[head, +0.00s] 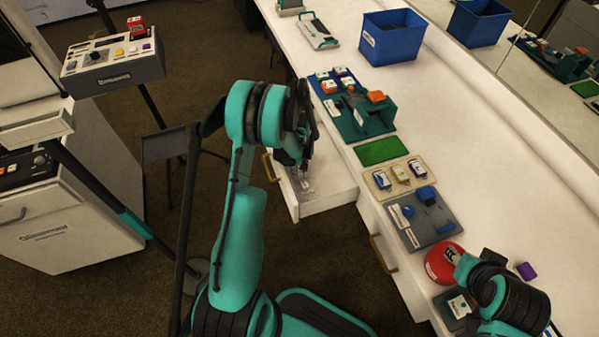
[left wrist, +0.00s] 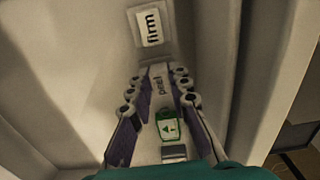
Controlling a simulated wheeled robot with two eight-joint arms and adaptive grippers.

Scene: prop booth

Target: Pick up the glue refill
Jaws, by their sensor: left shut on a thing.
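My left gripper (head: 303,165) reaches down into the open drawer (head: 327,200); its fingertips (left wrist: 160,74) also show in the left wrist view. It is shut on a pale piece with dark lettering (left wrist: 157,84), which I take for the glue refill. A green-edged white tag with a dark triangle (left wrist: 168,127) lies between the fingers, nearer the camera; I cannot tell whether it is part of the same piece. A card reading "firm" (left wrist: 150,26) lies farther up in the drawer. My right arm comes in at the lower right; its fingers are not clear.
The white counter (head: 480,150) bears a teal rack (head: 352,122), a green mat (head: 381,151), a beige tray (head: 378,189), a grey board (head: 415,238), a red round thing (head: 441,266) and a blue bin (head: 392,40). Drawer walls stand close around my left gripper.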

